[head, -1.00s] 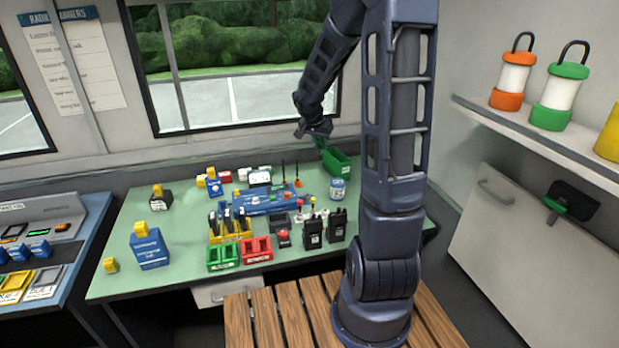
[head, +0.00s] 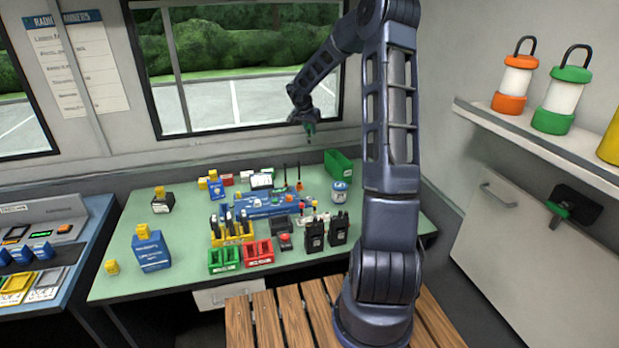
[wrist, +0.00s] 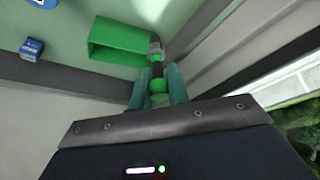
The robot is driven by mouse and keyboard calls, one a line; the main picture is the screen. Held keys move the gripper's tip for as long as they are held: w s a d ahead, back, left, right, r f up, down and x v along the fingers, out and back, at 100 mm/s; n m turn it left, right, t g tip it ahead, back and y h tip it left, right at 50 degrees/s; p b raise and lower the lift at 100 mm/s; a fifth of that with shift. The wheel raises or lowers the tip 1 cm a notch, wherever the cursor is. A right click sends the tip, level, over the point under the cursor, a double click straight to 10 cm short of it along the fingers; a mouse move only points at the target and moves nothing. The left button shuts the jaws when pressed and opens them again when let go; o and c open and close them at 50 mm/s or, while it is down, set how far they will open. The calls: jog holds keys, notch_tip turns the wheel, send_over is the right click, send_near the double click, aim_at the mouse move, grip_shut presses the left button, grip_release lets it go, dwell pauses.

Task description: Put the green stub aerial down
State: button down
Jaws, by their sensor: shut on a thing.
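My gripper (head: 309,128) is raised above the back of the green table, in front of the window. In the wrist view its two fingers (wrist: 158,92) are shut on the green stub aerial (wrist: 158,72), a short piece with a green ball, a dark middle and a grey tip. In the head view the aerial is too small to make out clearly below the fingers. An open green bin (head: 338,163) stands on the table's back right, below and to the right of my gripper. In the wrist view the aerial's tip overlaps the green bin (wrist: 118,40); the gap between them cannot be judged.
A blue and white tin (head: 339,192) stands in front of the bin. The table's left part has free room.

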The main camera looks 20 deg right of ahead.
notch_tip(320, 180, down, 19)
jog(key=shift+f, duration=0.1)
dwell(0.5)
jog(key=c, duration=1.3)
grip_release()
jog(key=shift+f, duration=0.1)
jog(key=shift+c, duration=0.2)
